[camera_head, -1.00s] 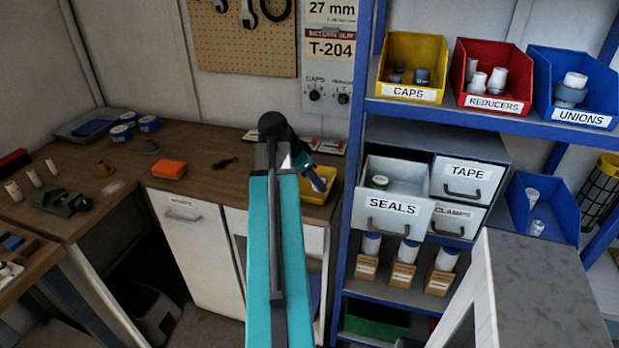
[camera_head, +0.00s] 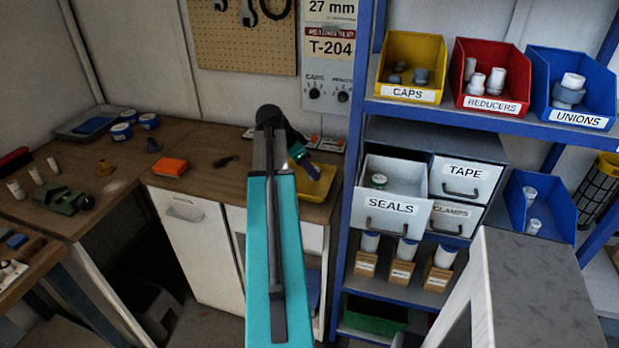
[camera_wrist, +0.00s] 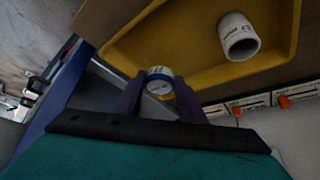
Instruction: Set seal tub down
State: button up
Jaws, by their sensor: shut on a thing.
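My gripper (camera_head: 312,172) reaches over the yellow tray (camera_head: 322,190) on the wooden bench. In the wrist view my gripper (camera_wrist: 160,92) has its dark purple fingers closed on a small round tub (camera_wrist: 160,74) with a white top and a blue band. The tub is tilted in that view, beside the near wall of the yellow tray (camera_wrist: 190,78). I cannot tell whether it touches the tray. A white hollow fitting (camera_wrist: 239,38) lies in the tray. The held tub is not discernible in the head view.
The blue shelf rack (camera_head: 350,240) stands right of the bench. An orange block (camera_head: 169,167) and a dark brush-like item (camera_head: 225,161) lie left of my arm, with bare bench between.

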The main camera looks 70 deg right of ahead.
aim_at(308, 175)
jog(key=shift+f+p, duration=0.65)
jog(key=shift+f, duration=1.1)
jog(key=shift+f, duration=0.1)
jog(key=o, duration=1)
jog(key=shift+r, duration=0.2)
jog(key=shift+b+v, duration=1.2)
jog(key=shift+v, duration=4.75)
